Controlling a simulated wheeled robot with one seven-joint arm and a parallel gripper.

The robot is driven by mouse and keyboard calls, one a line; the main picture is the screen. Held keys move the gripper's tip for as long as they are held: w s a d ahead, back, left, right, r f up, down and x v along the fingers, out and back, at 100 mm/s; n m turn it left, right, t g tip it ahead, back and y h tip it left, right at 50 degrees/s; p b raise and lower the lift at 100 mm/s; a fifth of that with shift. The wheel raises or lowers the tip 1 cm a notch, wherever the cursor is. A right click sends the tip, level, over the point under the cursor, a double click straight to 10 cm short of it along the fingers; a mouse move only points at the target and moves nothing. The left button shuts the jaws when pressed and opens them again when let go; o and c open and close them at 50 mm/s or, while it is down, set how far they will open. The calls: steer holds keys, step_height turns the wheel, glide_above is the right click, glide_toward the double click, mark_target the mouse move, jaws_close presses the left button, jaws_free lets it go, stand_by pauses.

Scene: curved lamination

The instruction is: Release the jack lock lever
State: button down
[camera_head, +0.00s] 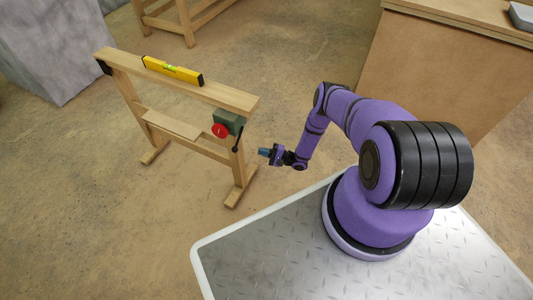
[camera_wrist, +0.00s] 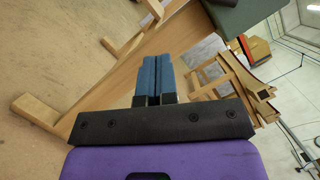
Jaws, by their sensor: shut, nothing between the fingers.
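A dark green box (camera_head: 228,121) is fixed near the right end of the wooden sawhorse (camera_head: 180,82), with a red round knob (camera_head: 220,131) on its front. A thin dark lever (camera_head: 238,141) hangs down at the box's right side; it looks like the jack lock lever. My gripper (camera_head: 263,152), with blue fingers, is to the right of the lever and apart from it. In the wrist view my gripper (camera_wrist: 153,80) is shut and empty. The green box (camera_wrist: 240,14) shows at the top right there; I cannot make out the lever in that view.
A yellow spirit level (camera_head: 172,71) lies on the sawhorse's top beam. A grey block (camera_head: 50,50) stands at the back left. A wooden cabinet (camera_head: 435,70) stands behind my arm at the right. The floor around the sawhorse is clear.

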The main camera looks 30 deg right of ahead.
steer(key=w+a+r, duration=0.2)
steer(key=w+a, duration=0.1)
steer(key=a, duration=0.4)
steer(key=shift+a+r, duration=0.3)
steer(key=shift+a, duration=0.1)
